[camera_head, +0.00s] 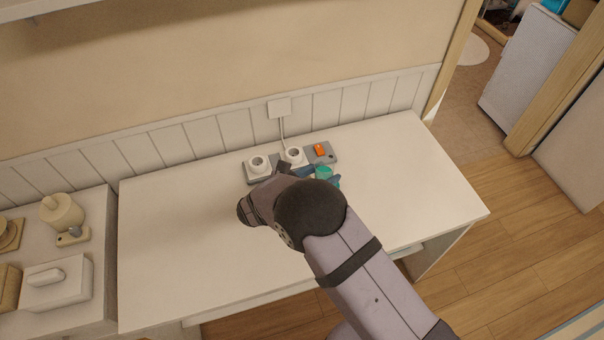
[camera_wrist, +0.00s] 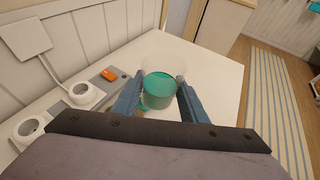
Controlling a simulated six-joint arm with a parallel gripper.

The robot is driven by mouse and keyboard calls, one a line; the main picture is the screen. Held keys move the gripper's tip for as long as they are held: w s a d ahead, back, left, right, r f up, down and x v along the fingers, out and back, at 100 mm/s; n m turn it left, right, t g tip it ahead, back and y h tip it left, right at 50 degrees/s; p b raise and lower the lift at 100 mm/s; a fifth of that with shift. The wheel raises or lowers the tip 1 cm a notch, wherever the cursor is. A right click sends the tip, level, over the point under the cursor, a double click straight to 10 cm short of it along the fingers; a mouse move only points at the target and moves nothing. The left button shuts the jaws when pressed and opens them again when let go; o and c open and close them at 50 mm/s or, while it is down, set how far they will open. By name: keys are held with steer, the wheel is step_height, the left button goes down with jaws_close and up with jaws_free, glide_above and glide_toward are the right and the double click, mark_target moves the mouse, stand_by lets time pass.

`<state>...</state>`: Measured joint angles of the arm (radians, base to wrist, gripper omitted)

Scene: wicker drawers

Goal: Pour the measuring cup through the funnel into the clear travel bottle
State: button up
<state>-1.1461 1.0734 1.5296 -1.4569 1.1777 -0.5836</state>
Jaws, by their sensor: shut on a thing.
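In the wrist view a see-through cup with teal contents, likely the measuring cup (camera_wrist: 158,91), sits between the two blue fingers of my gripper (camera_wrist: 159,80). The gripper is shut on it. In the head view only a bit of the teal cup (camera_head: 323,172) shows past my arm, near the back of the white table; my arm hides most of the gripper. I cannot tell whether the cup is level or touching the table. The funnel and the clear travel bottle cannot be made out in either view.
A grey power strip (camera_head: 331,153) with white sockets and an orange switch (camera_head: 319,150) lies along the back of the white table (camera_head: 170,240), close to the gripper. A wall plate (camera_head: 279,107) has a cord running down. The table's left part is clear. A white box (camera_head: 57,284) stands far left.

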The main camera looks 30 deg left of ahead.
steer(key=s+a+n+y, duration=0.2)
steer(key=a, duration=0.7)
steer(key=shift+a+r+t+y+b, duration=0.3)
steer(key=shift+a+r+y+b, duration=0.05)
steer(key=shift+a+y, duration=0.05)
steer(key=m+y+b, duration=0.1)
steer(key=m+b, duration=0.1)
steer(key=b, duration=0.2)
steer(key=a+f+m+y+b, duration=0.1)
steer(key=m+y+b, duration=0.1)
steer(key=b, duration=0.2)
steer(key=a+m+y+b, duration=0.1)
steer(key=m+y+b, duration=0.1)
steer(key=b, duration=0.3)
steer(key=shift+a+f+m, duration=0.15)
steer(key=shift+f+m, duration=0.15)
steer(key=shift+m, duration=0.2)
steer(key=m+y+b, duration=0.1)
steer(key=b, duration=0.3)
steer(key=shift+r+t+b, duration=0.3)
steer(key=shift+r+b, duration=0.05)
steer(key=shift+r, duration=0.05)
steer(key=m+b, duration=0.1)
steer(key=b, duration=0.4)
steer(key=shift+f+y, duration=0.3)
